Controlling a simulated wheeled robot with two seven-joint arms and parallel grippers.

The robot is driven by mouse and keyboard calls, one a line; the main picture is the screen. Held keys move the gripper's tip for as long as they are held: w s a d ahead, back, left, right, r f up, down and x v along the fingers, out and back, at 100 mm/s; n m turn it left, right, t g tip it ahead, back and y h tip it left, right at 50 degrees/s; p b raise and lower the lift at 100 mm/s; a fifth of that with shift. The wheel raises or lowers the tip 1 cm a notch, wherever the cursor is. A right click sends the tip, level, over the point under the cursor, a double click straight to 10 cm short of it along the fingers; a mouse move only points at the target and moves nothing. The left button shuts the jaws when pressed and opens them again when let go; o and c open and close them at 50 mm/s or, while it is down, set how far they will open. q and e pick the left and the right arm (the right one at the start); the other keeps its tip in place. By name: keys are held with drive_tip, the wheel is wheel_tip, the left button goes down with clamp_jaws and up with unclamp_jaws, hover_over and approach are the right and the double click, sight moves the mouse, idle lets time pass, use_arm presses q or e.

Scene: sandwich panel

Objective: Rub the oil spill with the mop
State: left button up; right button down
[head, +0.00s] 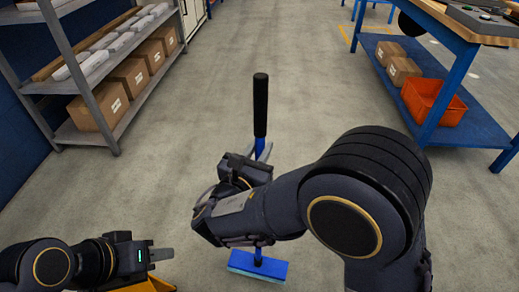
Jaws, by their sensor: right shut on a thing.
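The mop has a black grip (260,105) on a blue shaft and a flat blue head (258,266) with a pale lower edge. It stands roughly upright in the middle of the head view, its head low over or on the floor; contact is unclear. My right gripper (262,151) is shut on the blue shaft just below the black grip. My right forearm hides part of the shaft. My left gripper (162,253) is low at the left, apart from the mop, and its finger opening is not clear. I see no oil spill in this view.
A grey shelf rack (100,85) with cardboard boxes stands at the left. A blue workbench (440,100) at the right holds an orange crate (433,101) on its lower shelf. The concrete floor between them is clear. A yellow-orange thing (150,285) shows at the bottom edge.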

drive_tip(key=shift+r+p, duration=0.7)
drive_tip(key=shift+r, duration=0.55)
drive_tip(key=shift+f, duration=0.1)
